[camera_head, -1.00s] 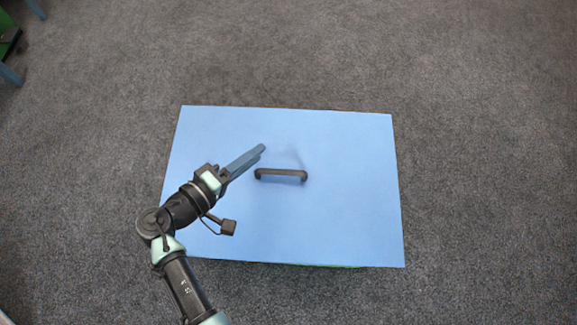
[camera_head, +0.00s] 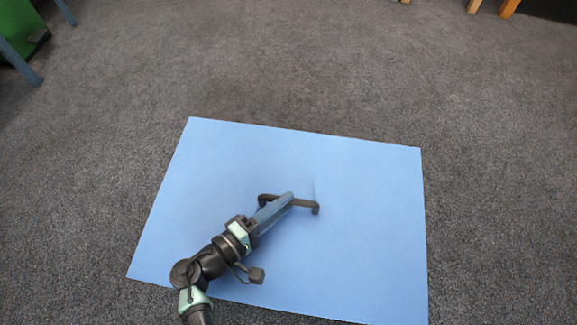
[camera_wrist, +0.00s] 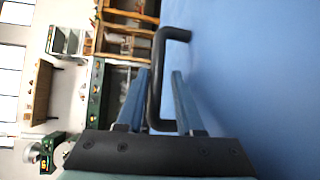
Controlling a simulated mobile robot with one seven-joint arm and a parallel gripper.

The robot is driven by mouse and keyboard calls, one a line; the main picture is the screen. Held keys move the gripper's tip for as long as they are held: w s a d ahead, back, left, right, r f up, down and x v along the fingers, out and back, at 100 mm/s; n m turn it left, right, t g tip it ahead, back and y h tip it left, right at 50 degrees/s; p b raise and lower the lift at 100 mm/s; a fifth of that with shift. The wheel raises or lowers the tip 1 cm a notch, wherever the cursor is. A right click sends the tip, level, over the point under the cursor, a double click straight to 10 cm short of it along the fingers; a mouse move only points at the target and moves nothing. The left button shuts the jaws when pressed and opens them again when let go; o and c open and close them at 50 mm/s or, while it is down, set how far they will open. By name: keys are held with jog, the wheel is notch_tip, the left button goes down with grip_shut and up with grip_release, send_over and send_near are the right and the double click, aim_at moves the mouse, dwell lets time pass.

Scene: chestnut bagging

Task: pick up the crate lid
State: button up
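The crate lid (camera_head: 370,225) is a large flat blue panel lying level. A dark bar handle (camera_head: 305,204) stands at its middle. My gripper (camera_head: 289,197) reaches the handle from the lower left, and its blue fingers cover part of the bar. In the wrist view, the handle (camera_wrist: 155,95) runs between the two fingers (camera_wrist: 162,73), nearer the left one. A gap shows on the right side, so the gripper is open around the handle. The lid (camera_wrist: 250,70) fills the right of the wrist view. The crate under the lid is hidden.
Grey carpet (camera_head: 270,70) is clear around the lid. A green object with blue legs (camera_head: 22,55) stands at the far upper left. Wooden legs (camera_head: 490,6) show at the top right. Wooden shelves (camera_wrist: 125,40) show in the wrist view.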

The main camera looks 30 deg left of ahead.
aim_at(299, 192)
jog(key=b+x, duration=0.2)
jog(key=x, duration=0.2)
jog(key=shift+w+d+b, duration=0.25)
jog(key=shift+b, duration=0.05)
jog(key=shift+w+r, duration=0.1)
jog(key=shift+w, duration=0.15)
grip_shut()
jog(key=shift+r, duration=0.1)
dwell(0.8)
